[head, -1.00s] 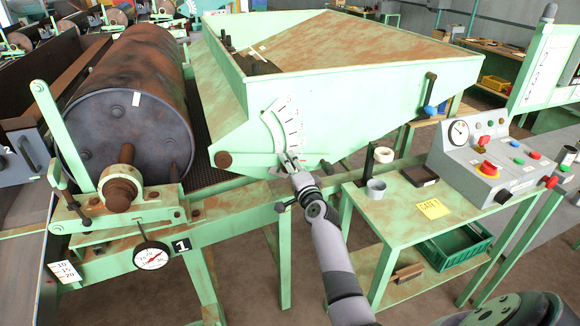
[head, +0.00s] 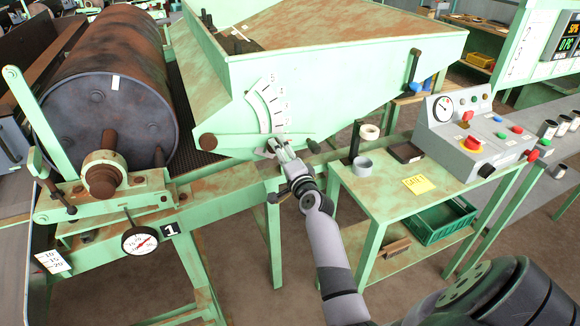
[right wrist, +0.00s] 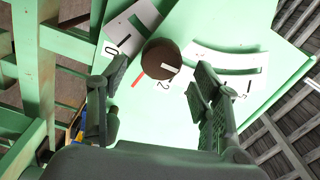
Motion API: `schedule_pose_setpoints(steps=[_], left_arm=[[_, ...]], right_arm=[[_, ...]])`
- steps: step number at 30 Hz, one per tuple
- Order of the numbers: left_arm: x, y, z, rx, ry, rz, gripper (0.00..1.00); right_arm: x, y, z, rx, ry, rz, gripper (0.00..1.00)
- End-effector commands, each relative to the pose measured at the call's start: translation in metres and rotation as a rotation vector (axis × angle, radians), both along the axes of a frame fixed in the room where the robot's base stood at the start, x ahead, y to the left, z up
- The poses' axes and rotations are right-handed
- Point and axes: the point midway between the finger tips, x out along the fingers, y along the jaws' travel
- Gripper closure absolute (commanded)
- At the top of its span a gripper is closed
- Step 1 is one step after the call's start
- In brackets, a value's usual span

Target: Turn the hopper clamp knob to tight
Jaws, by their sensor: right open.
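The hopper (head: 330,90) is a pale green bin with rusty patches, and a white curved scale plate (head: 268,105) is on its side. My right gripper (head: 281,147) is at the lower end of this scale. In the right wrist view a round brown knob (right wrist: 162,56) with a white line on its face sits by the slotted scale, beside a red mark. The open fingers of my right gripper (right wrist: 155,88) stand either side of the knob's lower area, apart from it. In the head view my gripper seems to hide this knob. My left gripper is out of view.
A rusty drum (head: 108,75) with a dial gauge (head: 140,241) below stands left. A green side table (head: 375,190) stands right of my arm, holding a tape roll (head: 370,131), a grey cup (head: 362,165) and a control box (head: 470,135). A green crate (head: 440,220) is below.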

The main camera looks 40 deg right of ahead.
Motion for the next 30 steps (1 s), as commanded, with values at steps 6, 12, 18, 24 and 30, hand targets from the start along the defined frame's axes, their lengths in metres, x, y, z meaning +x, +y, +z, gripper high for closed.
schedule_pose_setpoints(steps=[6,12,18,24,30], left_arm=[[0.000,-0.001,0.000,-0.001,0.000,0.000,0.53],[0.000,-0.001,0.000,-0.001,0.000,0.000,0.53],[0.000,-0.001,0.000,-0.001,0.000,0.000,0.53],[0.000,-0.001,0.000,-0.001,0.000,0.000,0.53],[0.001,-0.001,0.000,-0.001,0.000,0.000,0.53]], right_arm=[[-0.043,0.010,-0.001,-0.001,0.002,-0.001,0.41],[-0.069,0.016,-0.001,-0.001,0.002,0.000,0.41],[-0.076,0.018,0.000,0.000,0.001,0.000,0.41],[-0.076,0.018,0.000,0.000,0.001,0.000,0.41],[-0.076,0.018,0.000,-0.001,0.001,0.000,0.41]])
